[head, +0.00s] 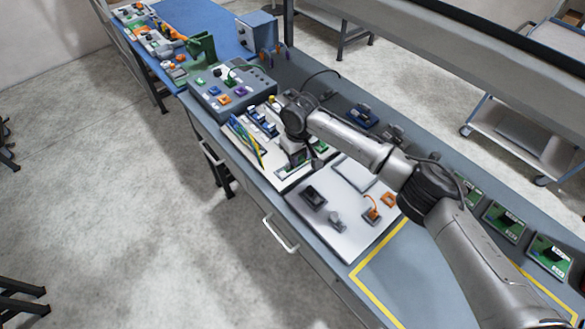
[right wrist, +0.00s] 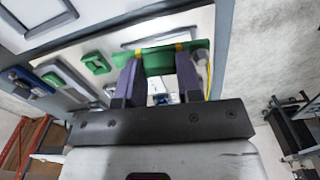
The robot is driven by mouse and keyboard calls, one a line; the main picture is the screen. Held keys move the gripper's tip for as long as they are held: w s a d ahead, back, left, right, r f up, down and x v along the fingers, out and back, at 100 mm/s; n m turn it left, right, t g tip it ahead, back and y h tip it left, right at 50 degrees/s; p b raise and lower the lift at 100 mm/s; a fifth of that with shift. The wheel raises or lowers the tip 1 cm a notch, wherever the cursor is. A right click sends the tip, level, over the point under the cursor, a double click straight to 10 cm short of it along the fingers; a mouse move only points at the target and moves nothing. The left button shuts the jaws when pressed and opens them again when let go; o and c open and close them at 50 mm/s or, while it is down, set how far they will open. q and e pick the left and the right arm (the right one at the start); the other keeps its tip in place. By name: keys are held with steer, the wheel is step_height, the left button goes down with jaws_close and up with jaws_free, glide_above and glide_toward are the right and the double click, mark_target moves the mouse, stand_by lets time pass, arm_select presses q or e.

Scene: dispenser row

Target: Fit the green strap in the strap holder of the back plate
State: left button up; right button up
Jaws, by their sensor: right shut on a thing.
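My right gripper (head: 296,158) points down over a white board (head: 283,185) on the bench in the head view. In the right wrist view its two dark fingers (right wrist: 161,82) are closed on a green piece with yellow bits, which looks like the green strap (right wrist: 158,61). The piece lies across the fingertips, close to a white panel (right wrist: 185,22). Whether it touches the panel, I cannot tell. I cannot make out the strap holder for certain. The arm and gripper hide part of the board in the head view. My left gripper is not in view.
Long yellow, blue and green strips (head: 246,141) stand at the board's left edge. A grey panel with coloured parts (head: 231,91) lies beyond. A white tray (head: 345,232) with small parts is nearer. Green modules (head: 504,222) line the bench's right side.

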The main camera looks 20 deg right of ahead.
steer(key=shift+w+a+f+b, duration=0.1)
steer(key=shift+w+f+b, duration=0.6)
steer(key=shift+f+b, duration=0.15)
steer(key=shift+w+a+f+b, duration=0.1)
steer(key=shift+w+f+b, duration=0.55)
steer(key=shift+f+b, duration=0.2)
steer(key=shift+w+a+f+n+b, duration=0.1)
steer(key=shift+w+f+n+b, duration=0.3)
steer(key=shift+w+f+b, duration=0.95)
steer(key=shift+s+r+b, duration=0.25)
steer(key=shift+s+b, duration=0.1)
steer(key=shift+s, duration=0.05)
steer(key=shift+f, duration=0.2)
steer(key=shift+f, duration=0.35)
steer(key=shift+f+p, duration=0.25)
steer(key=shift+p, duration=0.25)
steer(key=o, duration=1)
steer(key=shift+o, duration=0.8)
